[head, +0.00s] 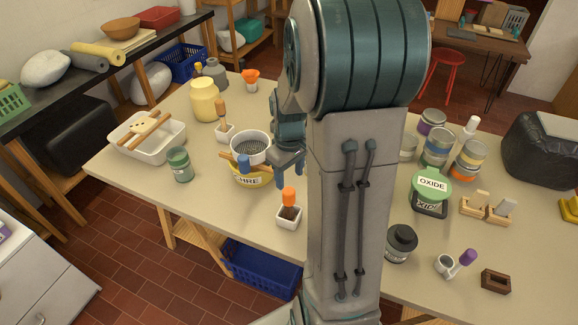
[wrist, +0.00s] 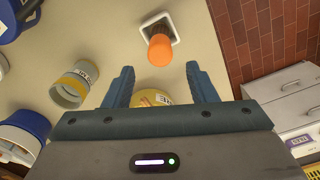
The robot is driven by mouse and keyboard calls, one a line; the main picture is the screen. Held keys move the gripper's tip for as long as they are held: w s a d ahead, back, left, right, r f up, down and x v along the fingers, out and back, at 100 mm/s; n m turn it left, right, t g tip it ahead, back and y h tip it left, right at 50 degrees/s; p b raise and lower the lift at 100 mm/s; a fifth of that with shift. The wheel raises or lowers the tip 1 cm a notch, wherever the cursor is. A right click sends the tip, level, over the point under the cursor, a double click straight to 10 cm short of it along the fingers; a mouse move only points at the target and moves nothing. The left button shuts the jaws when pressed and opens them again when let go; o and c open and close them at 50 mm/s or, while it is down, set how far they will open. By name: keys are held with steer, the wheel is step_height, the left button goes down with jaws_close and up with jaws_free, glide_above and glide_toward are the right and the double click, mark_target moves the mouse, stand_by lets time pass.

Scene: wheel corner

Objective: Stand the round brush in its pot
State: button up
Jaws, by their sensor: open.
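A brush with an orange handle (head: 289,195) stands, roughly upright, in a small white square pot (head: 289,217) near the table's front edge. In the wrist view the orange handle (wrist: 160,49) is seen nearly end-on, with the white pot (wrist: 148,22) around its far end. The bristles are mostly hidden in the pot, so I cannot tell whether they touch its bottom. My gripper (head: 262,174) is open and empty, behind and left of the pot. In the wrist view my gripper's fingers (wrist: 160,67) are spread, apart from the handle.
A white tray (head: 165,147) is at left; an OXIDE tub (head: 430,194) is at right.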

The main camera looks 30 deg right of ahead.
steer(key=s+a+r+m+t, duration=0.3)
steer(key=s+a+r, duration=0.9)
steer(key=shift+s+a+t, duration=0.15)
steer(key=shift+s+t, duration=0.15)
steer(key=shift+s, duration=0.05)
steer(key=shift+r, duration=0.1)
stand_by(0.9)
